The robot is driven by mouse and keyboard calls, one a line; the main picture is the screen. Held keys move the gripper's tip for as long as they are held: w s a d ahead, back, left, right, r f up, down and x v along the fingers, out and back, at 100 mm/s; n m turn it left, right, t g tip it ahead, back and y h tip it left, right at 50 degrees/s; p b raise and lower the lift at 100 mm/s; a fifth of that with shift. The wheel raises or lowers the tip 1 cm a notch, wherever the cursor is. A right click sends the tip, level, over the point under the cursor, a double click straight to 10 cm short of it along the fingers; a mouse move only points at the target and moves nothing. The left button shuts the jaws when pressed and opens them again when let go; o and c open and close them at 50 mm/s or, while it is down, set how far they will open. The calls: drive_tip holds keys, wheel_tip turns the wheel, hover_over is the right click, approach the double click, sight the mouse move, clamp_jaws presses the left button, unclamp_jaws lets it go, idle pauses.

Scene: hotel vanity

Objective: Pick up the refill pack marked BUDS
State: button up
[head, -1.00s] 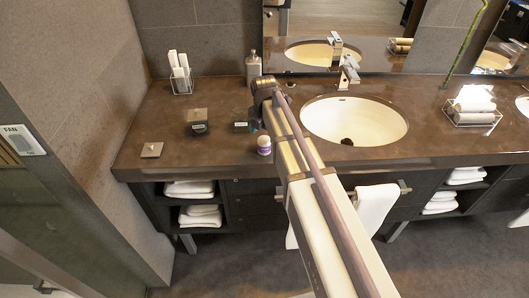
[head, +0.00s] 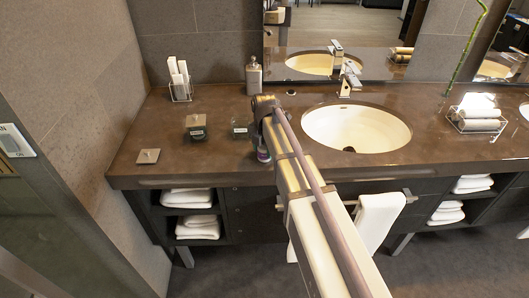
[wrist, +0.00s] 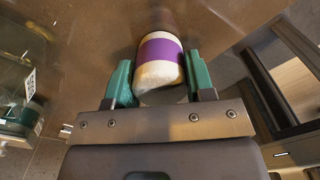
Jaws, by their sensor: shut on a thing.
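A small round white pack with a purple band (wrist: 160,52) is between the two green fingers of my gripper (wrist: 158,78) in the wrist view. The fingers are shut on its sides. Its marking does not show, so I cannot read BUDS on it. In the head view the pack (head: 263,155) is near the counter's front edge, partly hidden by my arm. I cannot tell whether it touches the counter.
Two dark labelled glass jars stand left of my gripper, one further left (head: 196,128) and one closer (head: 239,128). A square lid (head: 148,156) lies at the counter's left. A soap dispenser (head: 253,76) stands behind. The sink (head: 356,128) is to the right.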

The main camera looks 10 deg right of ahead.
drive_tip(key=shift+c, duration=1.3)
wheel_tip(320, 180, up, 10)
drive_tip(key=p, duration=1)
drive_tip(key=shift+r, duration=0.15)
drive_tip(key=shift+w, duration=0.1)
